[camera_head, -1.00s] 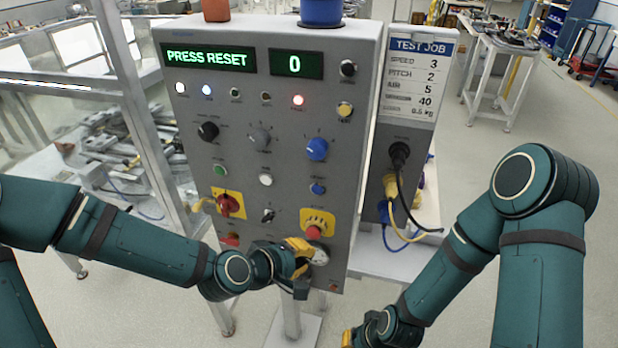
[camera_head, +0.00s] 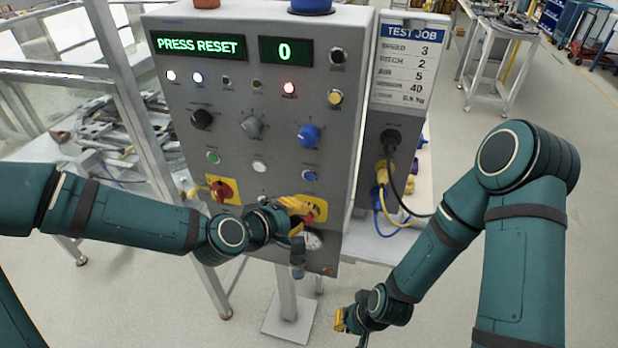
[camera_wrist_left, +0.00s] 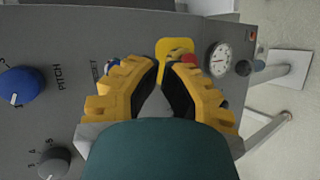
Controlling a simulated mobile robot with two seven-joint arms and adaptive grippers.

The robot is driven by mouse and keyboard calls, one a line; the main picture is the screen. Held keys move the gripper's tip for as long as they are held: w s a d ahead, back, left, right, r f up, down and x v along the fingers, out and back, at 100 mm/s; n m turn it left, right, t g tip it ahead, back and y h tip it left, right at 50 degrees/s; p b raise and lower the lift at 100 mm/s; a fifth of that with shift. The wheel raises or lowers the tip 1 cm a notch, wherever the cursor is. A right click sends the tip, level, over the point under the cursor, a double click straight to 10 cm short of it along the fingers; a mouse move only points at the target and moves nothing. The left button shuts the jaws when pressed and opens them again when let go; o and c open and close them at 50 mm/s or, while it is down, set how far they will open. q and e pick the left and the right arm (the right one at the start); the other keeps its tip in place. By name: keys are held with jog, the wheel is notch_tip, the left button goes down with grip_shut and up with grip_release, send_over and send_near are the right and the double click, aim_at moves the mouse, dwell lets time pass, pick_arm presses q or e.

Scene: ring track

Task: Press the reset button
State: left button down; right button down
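The blue reset button (camera_head: 309,175) is on the lower right of the grey control panel (camera_head: 225,120). In the left wrist view, the RESET label shows beside the left finger, and that finger partly hides the blue button (camera_wrist_left: 112,64). My left gripper (camera_head: 303,207) is in front of the panel, below the reset button and apart from it. In the left wrist view, its yellow fingers (camera_wrist_left: 160,68) come together at the tips with nothing between them. My right gripper (camera_head: 345,320) is low, right of the panel's stand; its finger opening cannot be made out.
A red emergency button (camera_wrist_left: 188,60) on a yellow plate and a gauge (camera_wrist_left: 220,58) lie near the left gripper. Cables (camera_head: 385,200) hang at the panel's right side.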

aim_at(310, 176)
pick_arm(q)
jog(key=shift+w+d, duration=0.35)
jog(key=shift+w, duration=0.65)
jog(key=shift+w+d, duration=0.3)
jog(key=shift+w, duration=0.75)
jog(key=shift+w+d, duration=0.35)
jog(key=shift+w, duration=0.65)
jog(key=shift+w, duration=0.1)
jog(key=shift+w+d+b, duration=0.15)
jog(key=shift+w+b, duration=0.15)
jog(key=shift+w+d, duration=0.1)
jog(key=shift+w, duration=0.3)
jog(key=shift+s+a+b, duration=0.3)
jog(key=shift+s+b, duration=0.05)
jog(key=shift+s, duration=0.45)
